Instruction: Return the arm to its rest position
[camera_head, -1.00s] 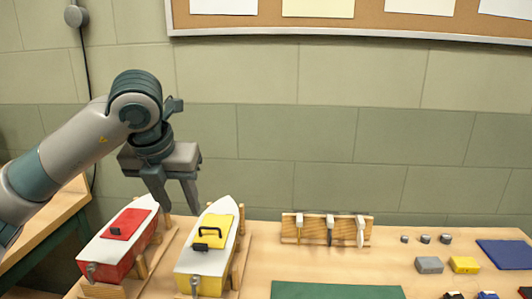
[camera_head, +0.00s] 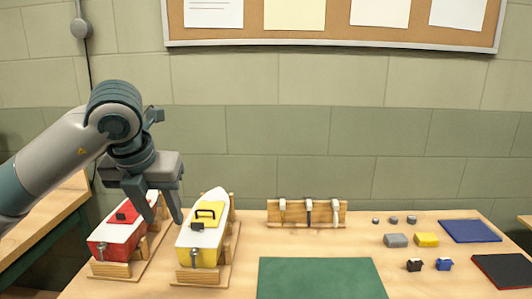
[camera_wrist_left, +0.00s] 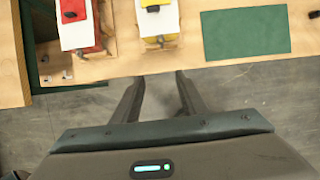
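My left gripper (camera_head: 164,221) hangs in the head view in front of the red boat (camera_head: 118,233) and just left of the yellow boat (camera_head: 203,231). Its two fingers are spread with nothing between them. In the left wrist view the open fingers (camera_wrist_left: 155,82) lie over the grey floor, beyond the table's edge. The red boat also shows there at the top left (camera_wrist_left: 75,28), with the yellow boat (camera_wrist_left: 158,25) to its right. Both boats stand on wooden cradles. My right gripper is in neither view.
A wooden rack (camera_head: 308,221) with several tools stands at the table's back. A green mat (camera_head: 320,278) lies at the front middle. Small blocks, a blue mat (camera_head: 470,231) and a dark mat (camera_head: 503,270) lie at the right. A side table (camera_head: 40,225) stands at the left.

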